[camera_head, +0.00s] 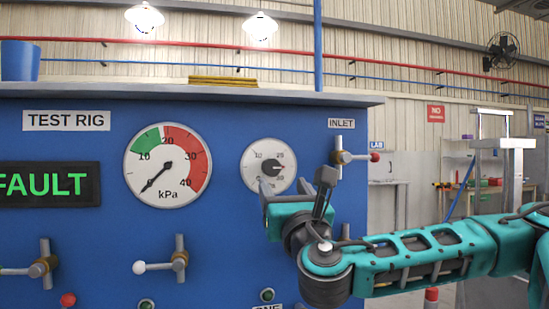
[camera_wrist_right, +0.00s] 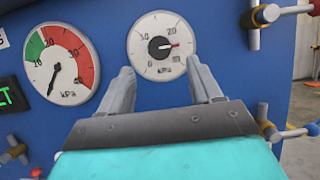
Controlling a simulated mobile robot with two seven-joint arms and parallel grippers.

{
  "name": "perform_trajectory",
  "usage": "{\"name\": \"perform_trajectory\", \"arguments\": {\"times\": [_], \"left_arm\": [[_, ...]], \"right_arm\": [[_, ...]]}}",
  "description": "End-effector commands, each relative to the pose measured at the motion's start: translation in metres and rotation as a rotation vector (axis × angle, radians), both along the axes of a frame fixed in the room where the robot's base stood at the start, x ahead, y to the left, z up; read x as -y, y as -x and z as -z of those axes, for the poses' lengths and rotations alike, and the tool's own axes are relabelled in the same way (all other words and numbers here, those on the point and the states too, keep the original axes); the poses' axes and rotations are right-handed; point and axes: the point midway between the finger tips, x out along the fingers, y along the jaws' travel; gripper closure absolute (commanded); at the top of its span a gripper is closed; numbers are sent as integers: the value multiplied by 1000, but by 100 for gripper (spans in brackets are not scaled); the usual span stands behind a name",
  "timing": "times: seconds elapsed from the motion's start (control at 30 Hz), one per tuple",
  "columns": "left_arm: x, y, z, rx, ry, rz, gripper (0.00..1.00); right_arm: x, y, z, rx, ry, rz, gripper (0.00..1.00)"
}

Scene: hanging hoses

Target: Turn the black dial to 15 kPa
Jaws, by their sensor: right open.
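My right gripper (camera_head: 268,188) is in front of the lower part of this gauge. In the wrist view its two fingers (camera_wrist_right: 161,65) are spread apart with nothing between them, below and to either side of the dial. It appears apart from the dial. My left gripper is out of view.
A larger kPa gauge (camera_head: 168,165) with green and red bands has its needle at the low end. A green FAULT display (camera_head: 48,184) is at left. Valve handles (camera_head: 340,157) stick out beside the small gauge and along the lower panel (camera_head: 215,235).

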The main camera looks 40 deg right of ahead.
Motion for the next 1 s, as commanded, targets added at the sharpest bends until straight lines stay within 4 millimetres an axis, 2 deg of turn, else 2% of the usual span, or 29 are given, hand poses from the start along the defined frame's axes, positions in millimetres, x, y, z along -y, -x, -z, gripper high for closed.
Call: {"name": "perform_trajectory", "arguments": {"times": [0.2, 0.4, 0.6, 0.87, 1.0], "left_arm": [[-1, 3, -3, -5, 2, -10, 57], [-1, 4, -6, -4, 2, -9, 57], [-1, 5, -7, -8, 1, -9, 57], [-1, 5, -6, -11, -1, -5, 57], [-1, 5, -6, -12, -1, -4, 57]], "right_arm": [[20, -36, -16, -3, 1, 1, 36], [31, -56, -26, -2, 1, 1, 36], [36, -65, -29, -2, -1, -2, 36], [36, -65, -29, -2, -1, -2, 36], [36, -65, -29, -2, -1, -2, 49]]}}
